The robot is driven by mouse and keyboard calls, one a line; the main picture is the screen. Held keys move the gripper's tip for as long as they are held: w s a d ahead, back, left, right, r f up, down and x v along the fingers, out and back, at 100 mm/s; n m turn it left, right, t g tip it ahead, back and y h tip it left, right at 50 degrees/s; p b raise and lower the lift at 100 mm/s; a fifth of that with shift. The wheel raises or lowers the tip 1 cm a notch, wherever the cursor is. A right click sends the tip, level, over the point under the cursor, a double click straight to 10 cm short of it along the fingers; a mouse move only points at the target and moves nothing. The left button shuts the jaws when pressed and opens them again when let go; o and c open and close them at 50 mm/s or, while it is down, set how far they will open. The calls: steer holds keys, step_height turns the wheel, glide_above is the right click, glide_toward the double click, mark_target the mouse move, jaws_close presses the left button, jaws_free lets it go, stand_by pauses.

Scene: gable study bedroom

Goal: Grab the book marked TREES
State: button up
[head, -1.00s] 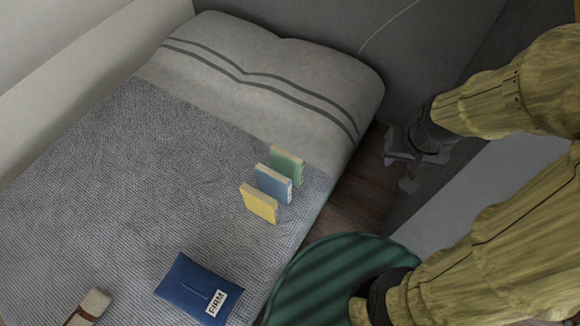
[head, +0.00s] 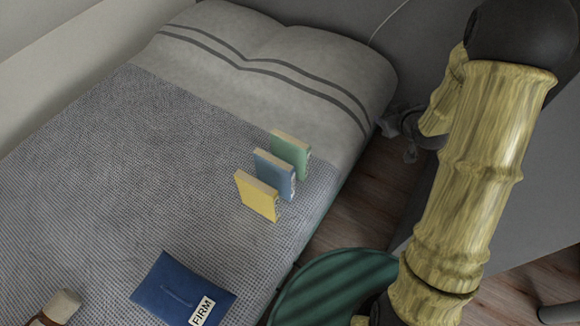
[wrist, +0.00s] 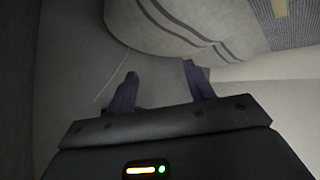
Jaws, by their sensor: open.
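Three thin books stand upright in a row on the bed's grey blanket in the head view: a yellow book (head: 257,196), a blue book (head: 273,173) and a green book (head: 290,153). Their spines carry small markings too small to read, so I cannot tell which is marked TREES. My gripper (head: 402,139) is partly hidden behind my arm, to the right of the bed and apart from the books. In the wrist view my gripper (wrist: 162,84) is open and empty, with its two dark fingers spread towards the wall and bed end.
The bed's pillow (head: 290,60) lies beyond the books. A blue cushion marked FIRM (head: 180,290) and a brown and cream object (head: 58,306) lie on the near blanket. A round green striped surface (head: 335,290) stands beside the bed. Bare blanket lies left of the books.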

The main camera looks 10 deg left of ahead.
step_height(320, 180, down, 9)
steer(key=w+a+n+y+b, duration=0.2)
steer(key=a+y+b, duration=0.1)
steer(key=b, duration=0.1)
steer(key=n+g+y+b, duration=0.45)
steer(key=y+b, duration=0.65)
steer(key=b, duration=0.4)
glide_toward(308, 165)
steer(key=s+d, duration=0.2)
steer(key=shift+w+a+r+n+t, duration=0.15)
steer(key=shift+r+n+t, duration=0.15)
steer(key=shift+n+t, duration=0.15)
steer(key=b+x, duration=0.2)
steer(key=x, duration=0.3)
steer(key=b+x, duration=0.2)
steer(key=x, duration=0.4)
steer(key=shift+w+a+f, duration=0.15)
steer(key=shift+a+f, duration=0.05)
steer(key=shift+a, duration=0.05)
steer(key=shift+w+a+r, duration=0.1)
steer(key=shift+w+a, duration=0.05)
steer(key=shift+a, duration=0.15)
